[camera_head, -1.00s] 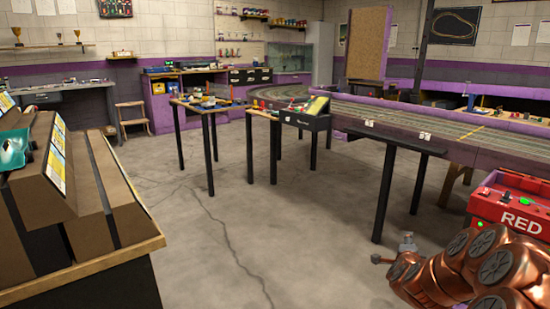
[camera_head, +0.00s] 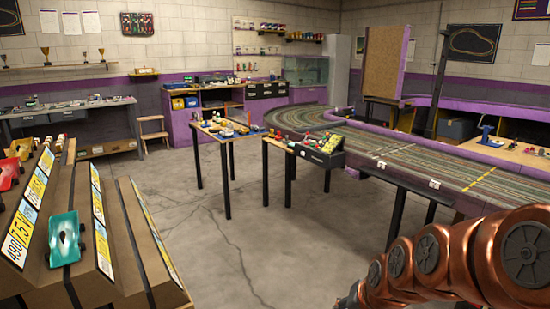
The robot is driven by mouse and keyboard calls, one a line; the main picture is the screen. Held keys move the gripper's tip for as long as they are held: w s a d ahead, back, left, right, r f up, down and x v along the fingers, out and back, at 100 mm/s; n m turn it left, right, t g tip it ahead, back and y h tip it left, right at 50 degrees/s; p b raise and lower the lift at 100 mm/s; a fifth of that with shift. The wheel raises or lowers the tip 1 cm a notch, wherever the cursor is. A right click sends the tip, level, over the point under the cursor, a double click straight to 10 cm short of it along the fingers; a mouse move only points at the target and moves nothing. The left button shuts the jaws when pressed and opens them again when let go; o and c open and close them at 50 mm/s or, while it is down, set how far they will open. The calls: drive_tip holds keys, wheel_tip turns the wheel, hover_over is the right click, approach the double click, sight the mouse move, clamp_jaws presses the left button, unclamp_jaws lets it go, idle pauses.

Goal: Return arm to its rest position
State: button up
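My copper-coloured arm (camera_head: 450,255) reaches in from the lower right corner of the head view. Its joints run down and left to the bottom edge. The end of the arm is cut off by the frame, so my gripper does not show. Whether it holds anything cannot be seen.
A stepped display rack (camera_head: 135,245) with a teal slot car (camera_head: 64,239) stands close at left. Two small tables (camera_head: 226,134) with cars stand ahead, beside the long slot track (camera_head: 440,170). The concrete floor (camera_head: 210,220) between is clear.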

drive_tip(key=s+r+n+g+p, duration=0.1)
drive_tip(key=s+r+g+p, duration=0.1)
drive_tip(key=s, duration=0.6)
drive_tip(key=s+d+r+n+g+h+p, duration=0.1)
drive_tip(key=s+r+n+g+p, duration=0.1)
drive_tip(key=s+r+p, duration=0.3)
drive_tip(key=s+d+r+n+g+h+p, duration=0.1)
drive_tip(key=s+r+g+p, duration=0.1)
drive_tip(key=s+r, duration=0.5)
drive_tip(key=s+p, duration=0.1)
drive_tip(key=s, duration=0.4)
drive_tip(key=shift+s+r+g+p, duration=0.2)
drive_tip(key=shift+s+g+p, duration=0.1)
drive_tip(key=shift+s, duration=0.1)
drive_tip(key=shift+d, duration=0.1)
